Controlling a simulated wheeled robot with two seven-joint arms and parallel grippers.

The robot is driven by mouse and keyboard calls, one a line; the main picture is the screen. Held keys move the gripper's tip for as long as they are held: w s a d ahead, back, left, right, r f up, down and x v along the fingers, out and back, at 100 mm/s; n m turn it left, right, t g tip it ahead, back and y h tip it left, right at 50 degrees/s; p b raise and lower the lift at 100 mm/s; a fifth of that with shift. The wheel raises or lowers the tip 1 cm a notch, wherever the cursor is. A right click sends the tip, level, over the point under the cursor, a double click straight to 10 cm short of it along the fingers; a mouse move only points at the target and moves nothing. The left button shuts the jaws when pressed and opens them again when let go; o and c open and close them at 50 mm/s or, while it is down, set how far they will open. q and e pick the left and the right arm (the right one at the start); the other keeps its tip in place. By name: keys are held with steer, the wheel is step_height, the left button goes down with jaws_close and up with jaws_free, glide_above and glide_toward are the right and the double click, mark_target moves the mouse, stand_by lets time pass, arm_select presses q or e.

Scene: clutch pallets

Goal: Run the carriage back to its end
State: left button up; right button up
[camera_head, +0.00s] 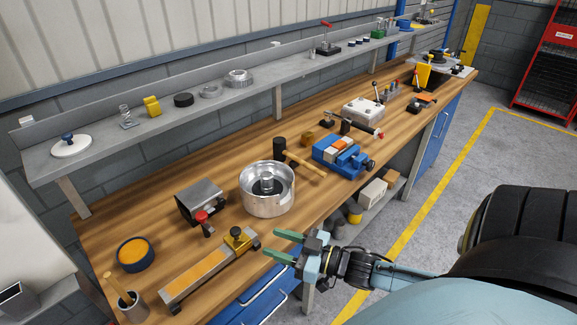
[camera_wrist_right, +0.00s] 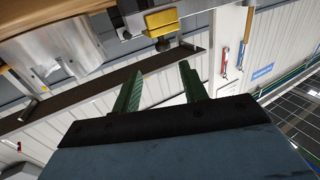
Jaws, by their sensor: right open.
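The carriage (camera_head: 239,241) is a yellow block with a black knob on top. It sits on a grey slide rail (camera_head: 190,284) with an orange strip, close to the rail's right end, near the bench's front edge. My right gripper (camera_head: 283,246) is open and empty, just right of the carriage and apart from it. In the right wrist view the carriage (camera_wrist_right: 162,21) and its knob show beyond the open green fingers (camera_wrist_right: 160,72). My left gripper is not in view.
Behind the rail stand a metal box with a red knob (camera_head: 203,203) and a silver drum (camera_head: 266,190). A dark bowl (camera_head: 135,255) and a cup with a brush (camera_head: 130,306) stand at the rail's left. A blue vise (camera_head: 340,158) and a mallet (camera_head: 305,165) lie farther right.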

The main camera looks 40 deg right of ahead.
steer(key=shift+v, duration=1.1)
steer(key=s+d+f+m+g+h+b, duration=0.1)
steer(key=s+f+g+h, duration=0.15)
steer(key=f, duration=0.75)
steer(key=s+d+f+m+g+h+b, duration=0.15)
steer(key=s+f, duration=0.25)
steer(key=f, duration=0.6)
steer(key=s+d+f+m+g+h+b, duration=0.1)
steer(key=s+f+g+h+b, duration=0.15)
steer(key=f, duration=0.85)
steer(key=s+a+f+g+b, duration=0.1)
steer(key=s+a+f+g, duration=0.2)
steer(key=s+f, duration=0.3)
steer(key=s+a+f+g, duration=0.3)
steer(key=s+f, duration=0.3)
steer(key=s, duration=0.3)
steer(key=s+a+f+n+g+b, duration=0.1)
steer(key=s+a+f+g, duration=0.2)
steer(key=s+f, duration=0.3)
steer(key=shift+s+a+h+b, duration=0.35)
steer(key=shift+s+a+h, duration=0.1)
steer(key=shift+s+a, duration=0.25)
